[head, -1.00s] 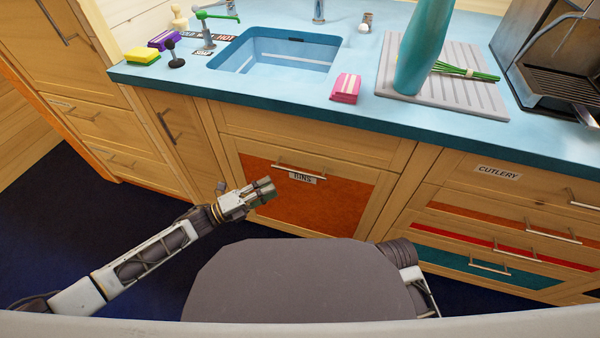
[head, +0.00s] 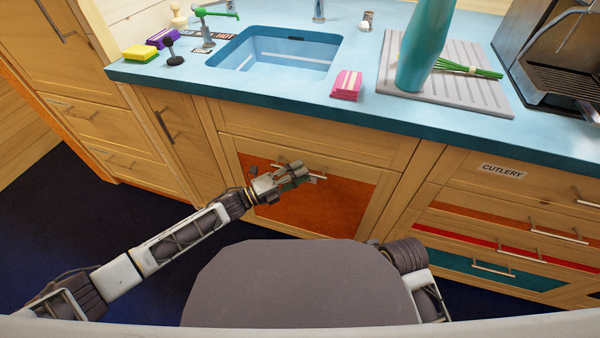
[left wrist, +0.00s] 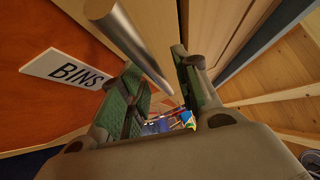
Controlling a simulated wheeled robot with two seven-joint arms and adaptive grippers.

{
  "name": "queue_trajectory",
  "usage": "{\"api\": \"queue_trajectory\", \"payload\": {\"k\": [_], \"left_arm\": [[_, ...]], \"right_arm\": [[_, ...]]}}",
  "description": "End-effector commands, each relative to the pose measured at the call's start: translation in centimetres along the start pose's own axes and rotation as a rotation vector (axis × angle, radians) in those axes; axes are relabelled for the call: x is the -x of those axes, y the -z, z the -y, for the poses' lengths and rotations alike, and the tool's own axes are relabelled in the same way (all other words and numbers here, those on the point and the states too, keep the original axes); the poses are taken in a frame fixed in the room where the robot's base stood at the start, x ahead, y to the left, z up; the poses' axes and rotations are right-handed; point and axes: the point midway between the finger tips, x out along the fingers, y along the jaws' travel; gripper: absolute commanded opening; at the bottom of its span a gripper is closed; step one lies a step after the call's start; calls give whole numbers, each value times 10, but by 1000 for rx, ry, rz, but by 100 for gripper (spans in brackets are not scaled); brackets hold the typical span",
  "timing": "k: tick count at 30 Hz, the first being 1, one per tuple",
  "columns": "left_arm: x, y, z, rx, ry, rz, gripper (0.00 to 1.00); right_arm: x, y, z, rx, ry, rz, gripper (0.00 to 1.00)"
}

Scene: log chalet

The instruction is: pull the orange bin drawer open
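The orange bin drawer (head: 325,208) is shut, set in the wooden cabinet below the sink. Its metal bar handle (left wrist: 132,45) is partly hidden by my left gripper in the head view. The "BINS" label (left wrist: 68,75) shows clearly in the left wrist view and is mostly covered in the head view. My left gripper (head: 298,176) is at the handle, in front of the drawer. In the left wrist view its green-padded fingers (left wrist: 156,66) are apart, with the bar running between them; I see no clear contact. My right gripper is out of view.
The blue counter (head: 290,105) with the sink (head: 280,52) overhangs above the drawer. The cutlery drawers (head: 502,200) are to the right, and a narrow wooden door (head: 185,145) is to the left. Dark floor (head: 70,220) lies clear at the left.

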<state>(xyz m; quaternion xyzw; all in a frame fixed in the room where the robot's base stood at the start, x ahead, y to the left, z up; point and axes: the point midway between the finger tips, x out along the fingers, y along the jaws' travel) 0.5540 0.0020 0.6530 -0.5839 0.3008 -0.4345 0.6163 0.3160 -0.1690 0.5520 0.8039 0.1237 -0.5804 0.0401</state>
Motion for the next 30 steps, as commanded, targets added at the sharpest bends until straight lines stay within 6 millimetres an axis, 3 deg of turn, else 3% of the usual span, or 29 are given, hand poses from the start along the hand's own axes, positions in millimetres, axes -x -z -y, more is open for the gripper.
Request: {"api": "queue_trajectory", "payload": {"k": [14, 21, 30], "left_arm": [[-8, 0, 0, 0, 0, -1, 32], [-8, 0, 0, 0, 0, -1, 1], [-8, 0, 0, 0, -1, -1, 0]], "right_arm": [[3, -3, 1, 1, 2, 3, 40], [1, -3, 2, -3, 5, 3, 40], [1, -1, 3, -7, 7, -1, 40]]}}
